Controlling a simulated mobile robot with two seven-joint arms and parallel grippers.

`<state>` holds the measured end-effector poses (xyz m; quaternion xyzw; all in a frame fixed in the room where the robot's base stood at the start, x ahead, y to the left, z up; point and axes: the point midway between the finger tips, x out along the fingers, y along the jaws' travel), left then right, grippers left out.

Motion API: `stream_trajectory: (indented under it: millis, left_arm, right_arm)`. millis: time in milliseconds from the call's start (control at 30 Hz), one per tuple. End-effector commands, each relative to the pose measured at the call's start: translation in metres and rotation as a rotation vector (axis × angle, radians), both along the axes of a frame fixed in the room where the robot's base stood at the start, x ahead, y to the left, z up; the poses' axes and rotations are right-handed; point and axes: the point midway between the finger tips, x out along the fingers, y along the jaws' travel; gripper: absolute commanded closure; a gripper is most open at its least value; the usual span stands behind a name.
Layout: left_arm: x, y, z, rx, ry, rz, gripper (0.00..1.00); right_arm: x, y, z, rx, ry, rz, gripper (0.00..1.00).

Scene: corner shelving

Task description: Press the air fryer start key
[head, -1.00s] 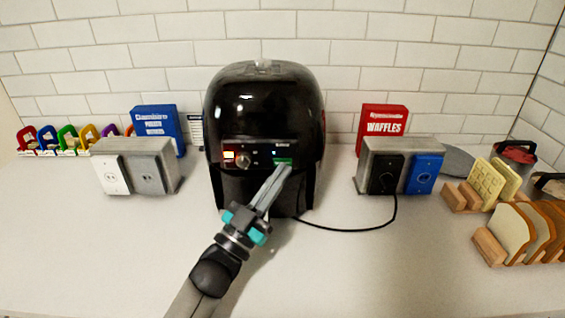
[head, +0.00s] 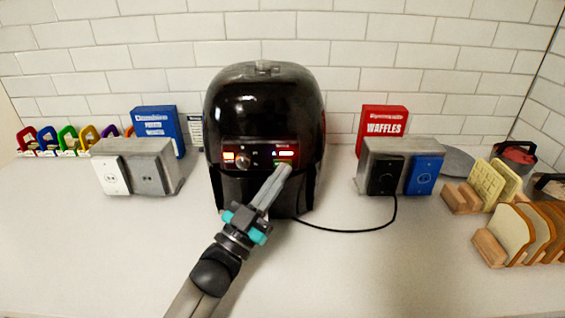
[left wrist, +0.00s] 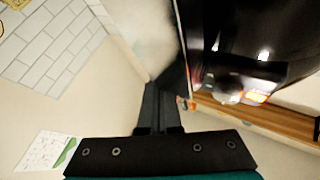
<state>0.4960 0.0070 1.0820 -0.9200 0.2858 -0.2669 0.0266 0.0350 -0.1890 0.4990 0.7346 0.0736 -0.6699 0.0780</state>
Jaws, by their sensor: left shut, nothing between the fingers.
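The black air fryer (head: 265,105) stands upright in the middle of the counter against the tiled wall. Its control panel (head: 240,155) has a knob and an orange light at left and a lit red and white display at right. A bit of green, likely the start key (head: 284,163), shows at the fingertips below the display, mostly hidden. My left gripper (head: 285,168) is shut and empty, its tips at the panel's right part; I cannot tell if they touch. In the left wrist view the fryer (left wrist: 255,45) is at upper right, beside the fingers (left wrist: 160,105). My right gripper is out of view.
Grey outlet boxes (head: 151,168) (head: 372,150) stand on both sides. A black cord (head: 345,229) runs from the fryer to the right box. Bread slices (head: 515,232) and waffles (head: 487,185) stand in racks at right. The front counter is clear.

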Motion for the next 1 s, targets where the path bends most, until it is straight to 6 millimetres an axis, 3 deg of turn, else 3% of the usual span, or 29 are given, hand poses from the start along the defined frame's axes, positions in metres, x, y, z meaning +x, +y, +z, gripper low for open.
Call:
stream_trajectory:
  millis: [567, 1000]
  left_arm:
    - [-0.014, 0.000, 0.000, 0.000, 0.000, 0.000, 1.00]
    - [-0.055, 0.001, 0.001, 0.000, 0.003, -0.001, 1.00]
  right_arm:
    - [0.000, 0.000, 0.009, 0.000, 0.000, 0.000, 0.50]
    - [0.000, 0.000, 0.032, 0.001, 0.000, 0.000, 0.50]
